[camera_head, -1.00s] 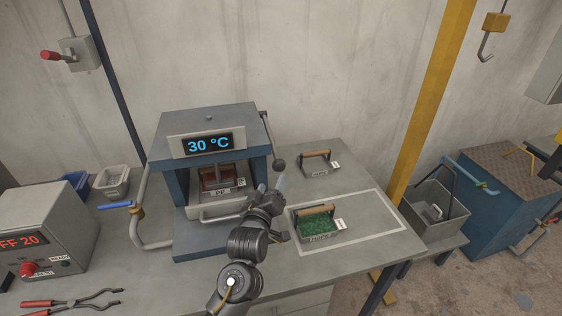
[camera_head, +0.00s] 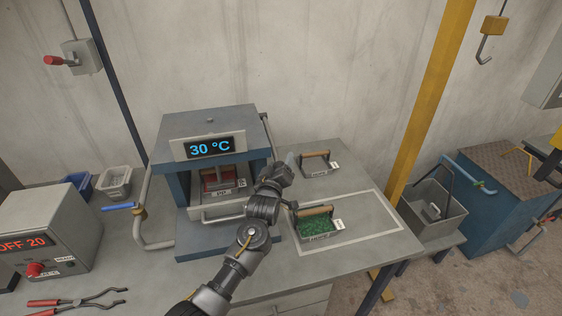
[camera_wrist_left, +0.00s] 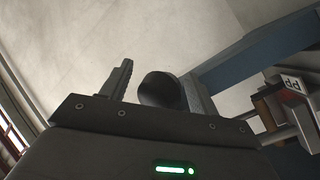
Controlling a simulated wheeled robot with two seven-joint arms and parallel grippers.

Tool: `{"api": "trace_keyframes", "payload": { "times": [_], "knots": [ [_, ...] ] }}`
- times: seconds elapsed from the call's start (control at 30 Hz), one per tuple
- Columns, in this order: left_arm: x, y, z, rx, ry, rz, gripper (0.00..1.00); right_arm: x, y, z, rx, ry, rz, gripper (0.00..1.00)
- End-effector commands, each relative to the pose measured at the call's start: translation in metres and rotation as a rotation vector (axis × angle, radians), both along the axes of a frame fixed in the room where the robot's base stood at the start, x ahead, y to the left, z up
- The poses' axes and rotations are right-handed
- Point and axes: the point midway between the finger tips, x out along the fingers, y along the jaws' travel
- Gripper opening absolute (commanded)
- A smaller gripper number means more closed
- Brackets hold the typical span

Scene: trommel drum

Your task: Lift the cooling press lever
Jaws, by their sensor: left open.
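The cooling press (camera_head: 210,125) stands on the bench with a blue "30 °C" display. Its lever (camera_head: 268,128) hangs down along the press's right side. Its dark round knob (camera_wrist_left: 160,90) shows in the left wrist view, between the two fingers and close to the right one; I cannot tell whether they touch. In the head view my gripper hides the knob. My left gripper (camera_head: 282,164) is open at the lower end of the lever. It also shows in the left wrist view (camera_wrist_left: 158,92). My right gripper is not in view.
A tray of green granules with a wooden handle (camera_head: 318,226) sits right of the press, and another handled tray (camera_head: 315,163) is behind it. A blue-handled pipe (camera_head: 147,215) is left of the press. A control box (camera_head: 45,235) and tongs (camera_head: 80,299) are further left.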

Motion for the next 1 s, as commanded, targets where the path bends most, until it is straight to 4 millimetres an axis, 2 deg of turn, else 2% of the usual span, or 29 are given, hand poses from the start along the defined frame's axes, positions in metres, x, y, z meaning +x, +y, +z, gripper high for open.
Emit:
{"api": "trace_keyframes", "payload": {
  "times": [0.37, 0.83, 1.0],
  "knots": [
    [0.005, -0.001, 0.000, 0.000, 0.001, -0.001, 0.61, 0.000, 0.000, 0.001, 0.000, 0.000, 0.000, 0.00],
    [0.005, -0.001, 0.000, 0.000, 0.000, -0.001, 0.00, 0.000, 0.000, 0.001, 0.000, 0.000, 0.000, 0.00],
    [0.004, -0.002, 0.010, -0.001, -0.001, -0.002, 0.00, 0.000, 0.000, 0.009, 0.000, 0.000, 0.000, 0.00]
  ]
}}
